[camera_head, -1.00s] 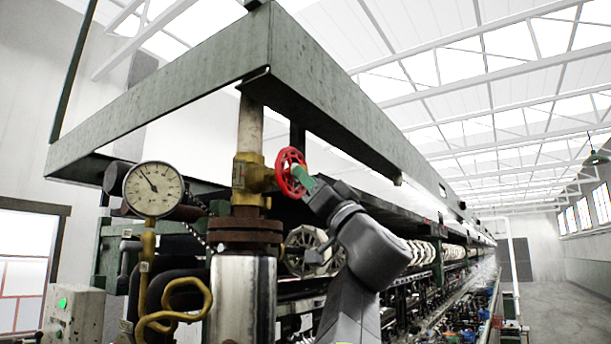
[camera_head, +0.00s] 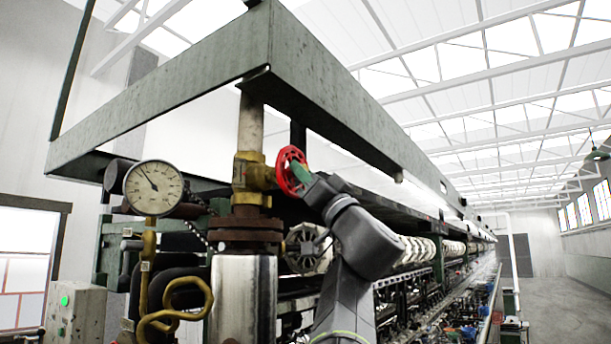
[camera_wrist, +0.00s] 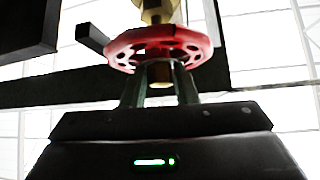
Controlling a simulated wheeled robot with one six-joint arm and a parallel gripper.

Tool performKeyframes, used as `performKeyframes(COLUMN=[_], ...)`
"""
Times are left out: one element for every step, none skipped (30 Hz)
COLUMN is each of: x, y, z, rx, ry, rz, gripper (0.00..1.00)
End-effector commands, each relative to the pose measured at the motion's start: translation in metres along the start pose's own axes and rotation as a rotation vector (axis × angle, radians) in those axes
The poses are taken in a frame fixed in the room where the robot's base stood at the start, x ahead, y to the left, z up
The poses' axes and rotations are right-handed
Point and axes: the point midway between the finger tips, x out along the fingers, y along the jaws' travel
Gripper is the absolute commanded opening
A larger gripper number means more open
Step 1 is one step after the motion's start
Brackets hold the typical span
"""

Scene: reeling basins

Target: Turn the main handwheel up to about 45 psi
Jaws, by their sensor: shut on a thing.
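The red handwheel (camera_head: 287,171) sits on a brass valve (camera_head: 254,173) on the vertical pipe, below the green frame beam. In the wrist view the handwheel (camera_wrist: 160,46) shows its perforated face, with the brass stem behind it. My gripper (camera_head: 300,175) has its green fingers at the wheel. In the wrist view both fingers of the gripper (camera_wrist: 160,72) reach up to the wheel and are shut on it around its hub. The round white pressure gauge (camera_head: 153,188) is left of the valve. Its needle points to the upper left; the numbers are too small to read.
A steel cylinder (camera_head: 243,300) stands under the valve. Yellow bent pipes (camera_head: 178,312) are beside it. A control box (camera_head: 72,314) with a green light is at lower left. The heavy green beam (camera_head: 170,112) hangs close above. An aisle (camera_head: 556,262) is clear at right.

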Motion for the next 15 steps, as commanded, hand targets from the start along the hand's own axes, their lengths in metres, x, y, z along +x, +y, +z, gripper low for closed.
performKeyframes(x=[-0.0001,-0.0001,-0.0001,-0.0001,-0.0001,-0.0002,-0.0002,-0.0001,0.0,0.0,0.0001,0.0,0.0001,0.0001,0.0003], y=[0.0014,0.0018,0.0023,0.0025,0.0026,0.0033,0.0041,0.0041,0.0044,0.0052,0.0053,0.0057,0.0064,0.0066,0.0069], z=[0.0005,0.0006,0.0006,0.0003,0.0002,0.0003,0.0005,0.0003,0.0003,0.0005,0.0003,0.0001,0.0,0.0,0.0], rx=[-0.011,-0.02,-0.034,-0.048,-0.061,-0.08,-0.096,-0.113,-0.137,-0.155,-0.175,-0.201,-0.222,-0.242,-0.27], ry=[0.0,-0.001,-0.001,-0.001,-0.001,-0.001,-0.001,-0.001,-0.001,-0.001,-0.001,-0.001,-0.001,-0.001,-0.001], rz=[-0.011,-0.02,-0.034,-0.046,-0.06,-0.079,-0.094,-0.112,-0.136,-0.154,-0.174,-0.2,-0.22,-0.24,-0.268], gripper=[0.04,0.04,0.04,0.04,0.04,0.04,0.04,0.04,0.04,0.04,0.04,0.04,0.04,0.04,0.04])
